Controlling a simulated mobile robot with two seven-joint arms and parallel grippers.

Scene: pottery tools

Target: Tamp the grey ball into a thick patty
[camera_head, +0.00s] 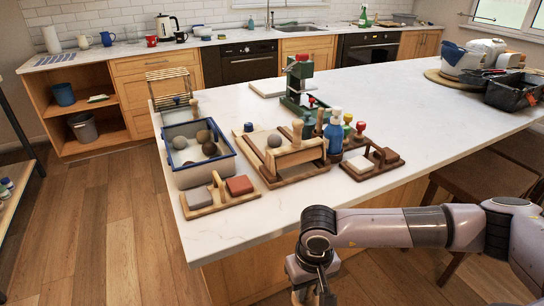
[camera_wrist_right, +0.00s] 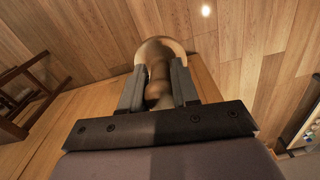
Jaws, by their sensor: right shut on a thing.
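A grey ball (camera_head: 274,141) rests on a wooden board (camera_head: 250,136) on the island counter, behind a wooden roller-like frame. My right gripper (camera_head: 316,294) is low at the bottom of the head view, in front of the counter's edge and well away from the ball. In the right wrist view this gripper (camera_wrist_right: 158,82) is shut on a brown turned wooden handle (camera_wrist_right: 158,72), with a paler round end (camera_wrist_right: 163,46) beyond the fingers. It looks like a tamper. The held tool is not clear in the head view. My left gripper is not in view.
A blue-rimmed bin (camera_head: 206,176) with several balls stands left of the board. A block holder (camera_head: 218,196) is in front of it. A blue bottle (camera_head: 334,135), stamps and a green press (camera_head: 300,80) stand behind and right. The counter's right middle is clear.

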